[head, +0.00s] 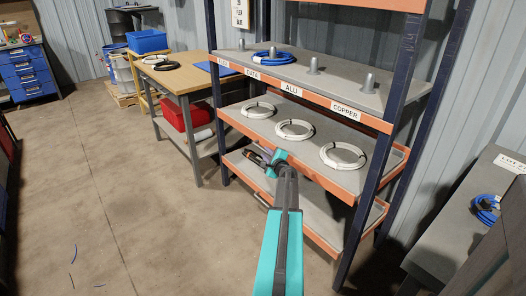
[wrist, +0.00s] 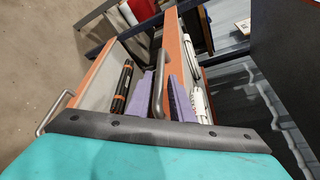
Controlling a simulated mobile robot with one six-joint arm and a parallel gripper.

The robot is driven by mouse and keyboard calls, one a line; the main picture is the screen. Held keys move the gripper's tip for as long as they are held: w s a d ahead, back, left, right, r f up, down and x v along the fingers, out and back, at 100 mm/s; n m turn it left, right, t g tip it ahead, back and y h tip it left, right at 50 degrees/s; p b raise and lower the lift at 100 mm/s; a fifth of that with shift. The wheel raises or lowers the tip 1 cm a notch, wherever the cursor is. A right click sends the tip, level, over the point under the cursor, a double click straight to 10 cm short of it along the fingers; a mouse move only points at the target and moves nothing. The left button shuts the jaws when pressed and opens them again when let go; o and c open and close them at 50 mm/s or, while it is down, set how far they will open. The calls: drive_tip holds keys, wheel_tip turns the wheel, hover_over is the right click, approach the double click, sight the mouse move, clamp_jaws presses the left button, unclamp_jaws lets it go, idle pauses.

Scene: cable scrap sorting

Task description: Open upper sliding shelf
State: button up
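The upper sliding shelf (head: 262,131) is the rack's middle level, a grey tray with an orange front edge and white cable coils on it. Its grey bar handle (wrist: 158,86) shows in the wrist view. My gripper (head: 266,160) is at this front edge, left of its middle. In the wrist view, my two purple fingers (wrist: 163,98) stand on either side of the handle. They look apart, with small gaps to the bar. The head view hides the handle behind my gripper.
A lower sliding shelf (head: 325,240) with its own handle (wrist: 52,113) sits below; dark cable with orange bands (wrist: 122,88) lies on it. Above is a fixed shelf (head: 350,92) with pegs and a blue coil. A workbench (head: 184,84) stands left. The floor in front is mostly clear.

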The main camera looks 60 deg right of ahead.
sight(265, 151)
drive_tip(key=shift+x, duration=2.45)
clamp_jaws()
